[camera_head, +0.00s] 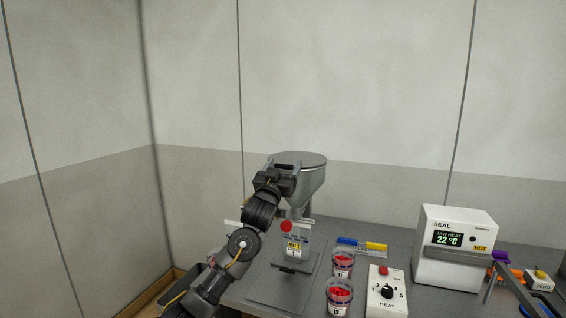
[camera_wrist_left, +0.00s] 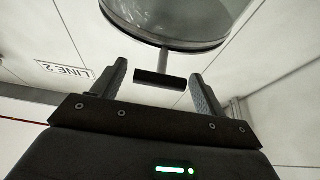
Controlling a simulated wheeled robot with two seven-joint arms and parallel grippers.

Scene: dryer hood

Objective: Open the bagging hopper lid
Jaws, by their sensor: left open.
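The bagging hopper (camera_head: 309,187) is a grey metal funnel on a stand at the back of the bench. Its round flat lid (camera_head: 305,159) lies shut on top. In the left wrist view the round lid (camera_wrist_left: 175,20) fills the top, with a short post and a dark bar handle (camera_wrist_left: 160,78) on its near side. My left gripper (camera_head: 285,166) is at the lid's left edge in the head view. Its fingers (camera_wrist_left: 158,88) are open, one on each side of the handle and apart from it. My right gripper is not in view.
Two cups of red pieces (camera_head: 339,296) stand in front of the hopper, beside a white HEAT control box (camera_head: 387,292). A white SEAL machine (camera_head: 451,245) stands to the right. Blue and yellow markers (camera_head: 362,244) lie between. Walls close in the back and left.

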